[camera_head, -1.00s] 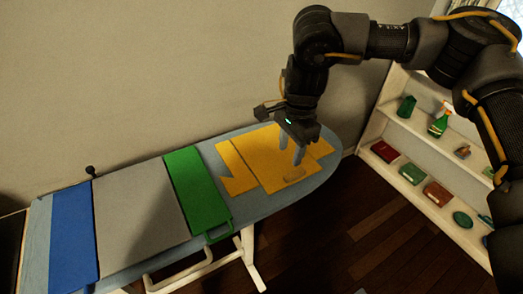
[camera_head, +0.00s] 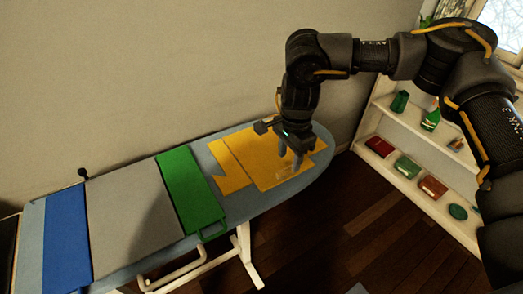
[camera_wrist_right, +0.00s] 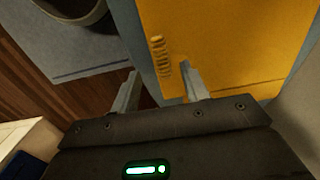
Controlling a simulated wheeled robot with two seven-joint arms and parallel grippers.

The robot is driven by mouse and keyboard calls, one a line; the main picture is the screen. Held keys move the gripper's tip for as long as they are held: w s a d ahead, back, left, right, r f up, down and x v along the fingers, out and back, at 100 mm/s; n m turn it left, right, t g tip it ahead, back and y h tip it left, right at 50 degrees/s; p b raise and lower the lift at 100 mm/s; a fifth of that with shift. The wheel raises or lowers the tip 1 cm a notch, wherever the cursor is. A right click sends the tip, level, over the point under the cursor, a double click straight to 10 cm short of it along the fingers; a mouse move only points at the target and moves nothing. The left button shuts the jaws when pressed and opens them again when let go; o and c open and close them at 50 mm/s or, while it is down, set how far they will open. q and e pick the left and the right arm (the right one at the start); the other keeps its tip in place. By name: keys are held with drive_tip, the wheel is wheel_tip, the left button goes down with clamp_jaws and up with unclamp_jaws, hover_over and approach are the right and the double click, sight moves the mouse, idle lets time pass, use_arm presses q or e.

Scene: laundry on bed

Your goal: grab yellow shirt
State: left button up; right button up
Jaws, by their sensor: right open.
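The yellow shirt (camera_head: 252,158) lies flat at the rounded right end of the ironing board (camera_head: 318,167). My right gripper (camera_head: 290,162) points down over the shirt's right part and is open, with nothing between its fingers. In the right wrist view, the shirt (camera_wrist_right: 230,40) fills the upper right. The right gripper's fingers (camera_wrist_right: 160,74) straddle the shirt's edge there, one over the shirt and one beside it. A small ribbed orange piece shows on the shirt near that edge. Whether the fingertips touch the cloth cannot be told. My left gripper is not in view.
A green folded piece (camera_head: 190,187), a grey one (camera_head: 130,215) and a blue one (camera_head: 67,240) lie left of the shirt. White shelves (camera_head: 400,181) with several items stand at the right. A round dark-rimmed container (camera_wrist_right: 72,8) shows in the wrist view. Wooden floor (camera_head: 330,230) is open.

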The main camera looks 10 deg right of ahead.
sight(287, 170)
drive_tip(key=f, duration=0.2)
drive_tip(key=f+p, duration=0.1)
drive_tip(key=shift+w+f, duration=0.25)
drive_tip(key=shift+f, duration=0.15)
drive_tip(key=shift+a+f, duration=0.15)
drive_tip(key=shift+f, duration=0.3)
drive_tip(key=c, duration=0.3)
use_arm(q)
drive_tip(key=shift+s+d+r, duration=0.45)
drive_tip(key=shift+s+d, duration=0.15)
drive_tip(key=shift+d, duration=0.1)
use_arm(e)
clamp_jaws()
